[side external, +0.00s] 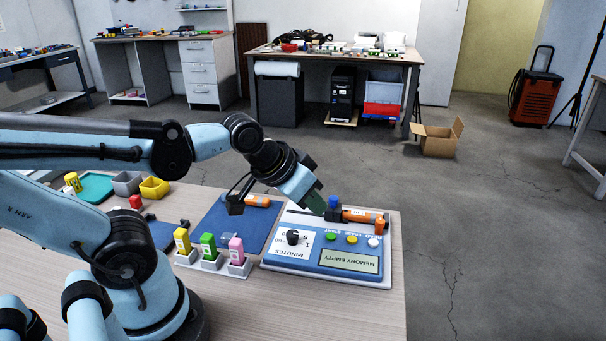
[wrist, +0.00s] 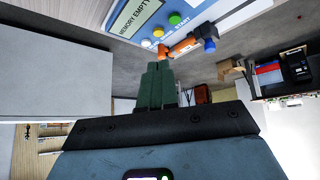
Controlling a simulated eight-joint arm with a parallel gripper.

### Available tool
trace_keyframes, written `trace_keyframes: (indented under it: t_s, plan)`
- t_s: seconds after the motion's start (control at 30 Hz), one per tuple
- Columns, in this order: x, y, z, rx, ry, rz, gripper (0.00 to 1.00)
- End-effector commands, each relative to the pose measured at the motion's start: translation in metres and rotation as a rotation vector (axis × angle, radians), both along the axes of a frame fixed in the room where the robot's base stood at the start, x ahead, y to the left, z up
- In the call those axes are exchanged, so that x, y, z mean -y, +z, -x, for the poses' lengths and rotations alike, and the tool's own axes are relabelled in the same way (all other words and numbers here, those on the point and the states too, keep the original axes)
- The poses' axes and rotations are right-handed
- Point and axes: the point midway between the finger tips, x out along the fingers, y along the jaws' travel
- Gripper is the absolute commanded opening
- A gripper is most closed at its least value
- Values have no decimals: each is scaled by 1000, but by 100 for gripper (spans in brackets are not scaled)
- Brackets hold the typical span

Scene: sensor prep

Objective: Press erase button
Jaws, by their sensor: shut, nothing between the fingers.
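The control panel (side external: 320,268) lies on the table's right end. Its screen (side external: 348,261) reads MEMORY EMPTY. It has a green button (side external: 331,237), a yellow button (side external: 352,239) and a white button (side external: 374,242); the small labels are too blurred to tell which is erase. In the wrist view the white button (wrist: 146,43), yellow button (wrist: 158,31) and green button (wrist: 174,19) lie beyond the fingertips. My gripper (side external: 318,208) is shut and empty, above the panel's back left part, left of the buttons. Its green fingers (wrist: 158,68) point toward the panel, apart from the buttons.
An orange part (side external: 362,217) with a blue cap (side external: 334,202) lies along the panel's back edge, close to my fingers. A black knob (side external: 292,237) stands on the panel. Yellow, green and pink blocks (side external: 208,246) stand left of it. A blue mat (side external: 228,225) lies behind them.

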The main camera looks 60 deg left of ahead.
Motion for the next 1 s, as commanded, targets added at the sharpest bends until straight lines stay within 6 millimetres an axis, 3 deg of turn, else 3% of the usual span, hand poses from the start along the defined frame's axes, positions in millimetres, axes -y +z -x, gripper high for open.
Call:
trace_keyframes:
  t_s: [0.3, 0.5, 1.0]
  plan:
    - [1, 3, -54, 84, 282, 260, 0]
    - [1, 0, -80, 122, 419, 402, 0]
    - [1, -2, -91, 138, 481, 469, 0]
